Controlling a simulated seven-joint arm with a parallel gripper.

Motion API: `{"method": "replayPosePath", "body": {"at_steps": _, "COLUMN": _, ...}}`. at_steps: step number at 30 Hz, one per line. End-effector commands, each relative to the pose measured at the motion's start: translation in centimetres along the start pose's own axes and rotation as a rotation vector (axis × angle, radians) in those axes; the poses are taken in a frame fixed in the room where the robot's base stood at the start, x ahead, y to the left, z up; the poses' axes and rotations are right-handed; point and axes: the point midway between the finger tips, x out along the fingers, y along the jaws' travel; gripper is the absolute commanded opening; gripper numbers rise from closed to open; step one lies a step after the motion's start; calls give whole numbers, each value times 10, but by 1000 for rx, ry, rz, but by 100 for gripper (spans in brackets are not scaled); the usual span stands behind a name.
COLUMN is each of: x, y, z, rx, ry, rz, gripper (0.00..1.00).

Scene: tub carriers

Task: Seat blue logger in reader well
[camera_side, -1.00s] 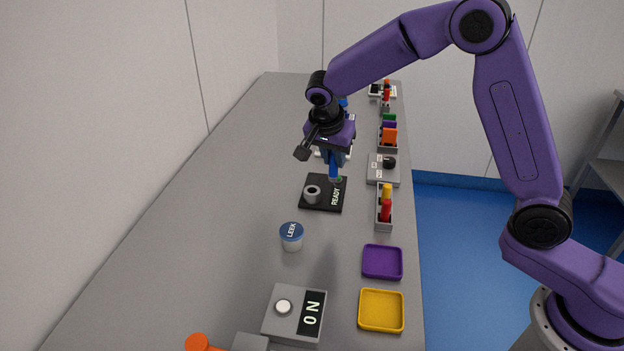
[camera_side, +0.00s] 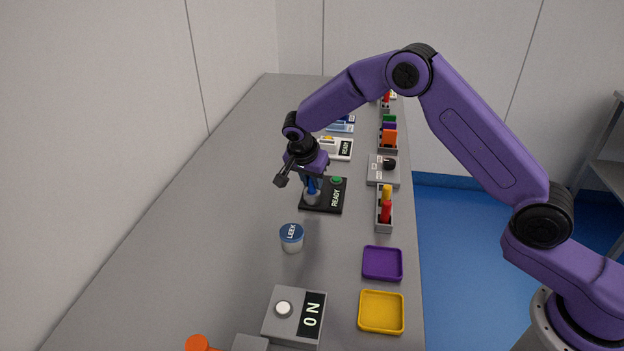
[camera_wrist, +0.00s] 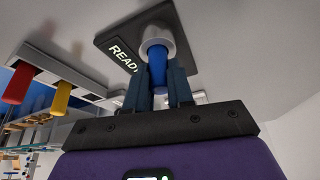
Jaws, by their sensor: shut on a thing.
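The blue logger (camera_side: 312,187) is upright between the fingers of my gripper (camera_side: 312,181), which is shut on it. The reader is a black plate (camera_side: 322,208) with a READY label and a green button. Its grey ring-shaped well (camera_side: 312,199) is directly below the logger. In the wrist view the logger (camera_wrist: 157,72) lies between the fingertips (camera_wrist: 160,85), and its far end meets the mouth of the grey well (camera_wrist: 154,38). I cannot tell how deep the logger's end is in the well.
A grey rack (camera_side: 378,218) with red and yellow pieces stands right of the reader. A blue-lidded LEEK tub (camera_side: 291,235) stands in front. A white READY device (camera_side: 340,155) is behind. Purple (camera_side: 382,263) and yellow (camera_side: 381,312) trays lie at the front right.

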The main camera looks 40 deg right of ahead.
Motion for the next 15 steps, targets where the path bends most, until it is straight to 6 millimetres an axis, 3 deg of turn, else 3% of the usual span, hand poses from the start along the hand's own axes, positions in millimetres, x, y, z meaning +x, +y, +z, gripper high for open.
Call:
{"method": "replayPosePath", "body": {"at_steps": 12, "x": 5, "y": 0, "z": 2, "rx": 0, "ry": 1, "rz": -2, "gripper": 0}}
{"method": "replayPosePath", "body": {"at_steps": 13, "x": 4, "y": 0, "z": 2, "rx": 0, "ry": 1, "rz": -2, "gripper": 32}}
{"method": "replayPosePath", "body": {"at_steps": 15, "x": 4, "y": 0, "z": 2, "rx": 0, "ry": 1, "rz": -2, "gripper": 48}}
